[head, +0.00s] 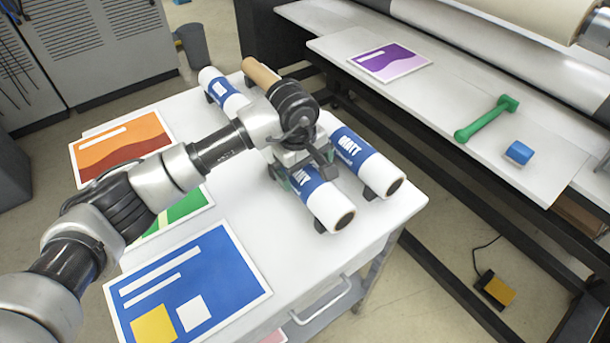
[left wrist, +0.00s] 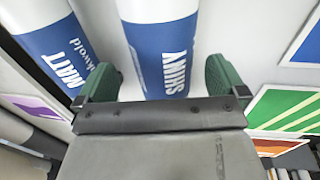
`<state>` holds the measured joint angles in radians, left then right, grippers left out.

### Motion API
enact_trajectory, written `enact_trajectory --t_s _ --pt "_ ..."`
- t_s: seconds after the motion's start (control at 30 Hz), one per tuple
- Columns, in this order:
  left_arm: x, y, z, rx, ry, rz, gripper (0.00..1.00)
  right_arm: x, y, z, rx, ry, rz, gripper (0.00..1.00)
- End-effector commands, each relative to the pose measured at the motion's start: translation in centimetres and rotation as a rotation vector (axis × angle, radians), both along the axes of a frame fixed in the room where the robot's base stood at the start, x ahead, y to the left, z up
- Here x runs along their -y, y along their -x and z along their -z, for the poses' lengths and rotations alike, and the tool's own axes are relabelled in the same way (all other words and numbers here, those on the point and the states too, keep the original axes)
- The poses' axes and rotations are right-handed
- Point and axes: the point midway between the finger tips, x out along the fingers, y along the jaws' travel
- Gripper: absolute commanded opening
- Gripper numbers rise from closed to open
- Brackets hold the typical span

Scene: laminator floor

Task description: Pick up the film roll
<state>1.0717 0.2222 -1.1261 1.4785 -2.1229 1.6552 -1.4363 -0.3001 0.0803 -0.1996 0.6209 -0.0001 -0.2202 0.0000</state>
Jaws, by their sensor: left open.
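White film rolls with blue labels lie on a white table. The roll marked SHINY (head: 328,207) is under my left gripper (head: 298,172) in the head view, its middle partly hidden. The SHINY roll (left wrist: 160,50) also fills the middle of the left wrist view. My left gripper (left wrist: 161,80) is open there, with one green finger on each side of this roll and gaps showing. The roll marked MATT (head: 362,160) lies to the right, close to one finger; it also shows in the left wrist view (left wrist: 50,45). Another blue-labelled roll (head: 222,90) lies at the back left.
A brown tube (head: 260,73) is partly hidden behind my wrist. Orange (head: 120,147), green (head: 185,212) and blue (head: 190,285) prints lie on the white table (head: 385,215). The laminator bed (head: 450,110) at right holds a purple print, a green tool and a blue block.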

Motion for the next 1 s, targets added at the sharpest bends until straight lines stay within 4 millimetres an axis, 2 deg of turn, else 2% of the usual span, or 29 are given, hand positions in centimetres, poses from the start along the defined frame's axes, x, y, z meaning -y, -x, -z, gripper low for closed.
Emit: enact_trajectory --t_s 0.2,0.33,0.63,1.0 --pt "0.3 0.3 2.8 -0.007 0.000 0.001 1.00 -0.4 0.0 -2.4 0.001 -0.005 0.002 0.43" --pt "0.5 0.0 4.5 -0.004 0.000 0.000 1.00 -0.4 0.0 -2.6 0.001 -0.005 0.002 0.43" --pt "0.6 -0.1 5.0 0.000 0.000 0.001 0.98 -0.3 0.0 -2.5 0.000 -0.003 0.002 0.43" --pt "0.5 -0.1 4.9 0.000 -0.001 0.001 0.42 0.1 0.0 -2.5 0.000 0.001 -0.001 0.43"
